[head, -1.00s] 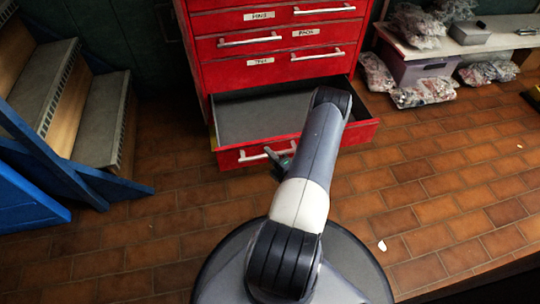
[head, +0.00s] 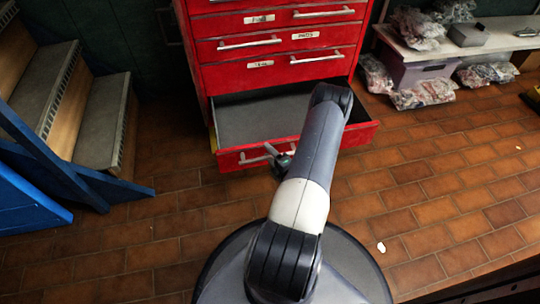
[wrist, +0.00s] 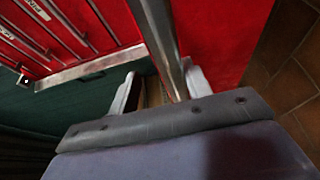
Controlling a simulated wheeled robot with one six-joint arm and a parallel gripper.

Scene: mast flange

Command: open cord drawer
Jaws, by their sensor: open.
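A red tool cabinet (head: 276,45) stands at the top centre in the head view. Its bottom drawer (head: 240,160) is pulled well out, and its grey floor (head: 262,116) looks empty where it shows. A pale bar handle (head: 248,160) runs along the drawer front. My gripper (head: 279,158) is at the right part of this handle, partly hidden by my arm. In the wrist view my gripper (wrist: 163,82) has its two pale fingers apart. A metal bar (wrist: 168,45) passes between them, close to the right finger. I cannot tell whether they touch.
Closed drawers with bar handles sit above the open one. Steps with a blue frame (head: 60,165) stand at the left. A low shelf (head: 470,35) with wrapped bundles and a bin (head: 420,70) is at the upper right. The brick floor (head: 430,190) is mostly clear.

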